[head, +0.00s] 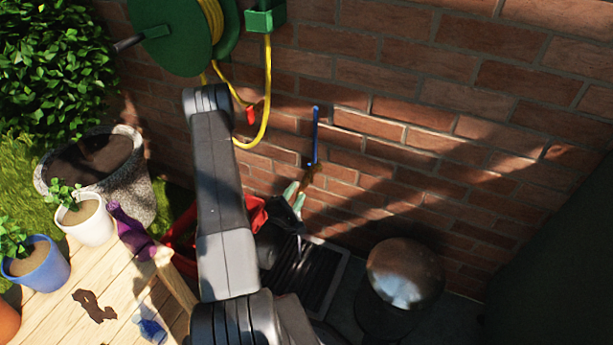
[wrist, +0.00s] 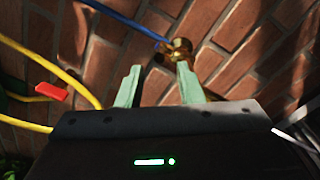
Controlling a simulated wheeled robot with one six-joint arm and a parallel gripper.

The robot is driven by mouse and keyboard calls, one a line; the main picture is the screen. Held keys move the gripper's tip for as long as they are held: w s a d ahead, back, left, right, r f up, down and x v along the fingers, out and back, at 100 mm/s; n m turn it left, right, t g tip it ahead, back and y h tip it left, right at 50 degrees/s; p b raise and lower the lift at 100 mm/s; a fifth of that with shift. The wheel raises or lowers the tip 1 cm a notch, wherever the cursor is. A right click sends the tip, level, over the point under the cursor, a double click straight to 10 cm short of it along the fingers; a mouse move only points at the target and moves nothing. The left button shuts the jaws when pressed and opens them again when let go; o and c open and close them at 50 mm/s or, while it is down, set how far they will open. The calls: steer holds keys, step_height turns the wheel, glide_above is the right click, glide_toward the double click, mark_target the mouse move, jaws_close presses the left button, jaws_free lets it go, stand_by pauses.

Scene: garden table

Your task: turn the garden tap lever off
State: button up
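The garden tap is a small brass fitting on the brick wall, with a long blue lever (head: 316,134) standing upright above the tap body (head: 310,173) in the head view. In the wrist view, the lever (wrist: 125,22) runs from the upper left to the brass tap (wrist: 178,47). My gripper (head: 295,192) has pale green fingers and sits just below and left of the tap in the head view. In the wrist view, my gripper (wrist: 159,68) is open with nothing between its fingers. The right fingertip overlaps the lower part of the tap; I cannot tell whether they touch.
A green hose reel (head: 178,35) with yellow hose (head: 268,90) and a red nozzle (head: 251,115) hangs left of the lever. A wooden table (head: 115,280) with pots stands lower left. A dark round-topped object (head: 405,272) stands lower right. The wall right of the lever is clear.

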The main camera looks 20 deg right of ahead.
mark_target(307, 175)
steer(key=x, duration=0.9)
jaws_close()
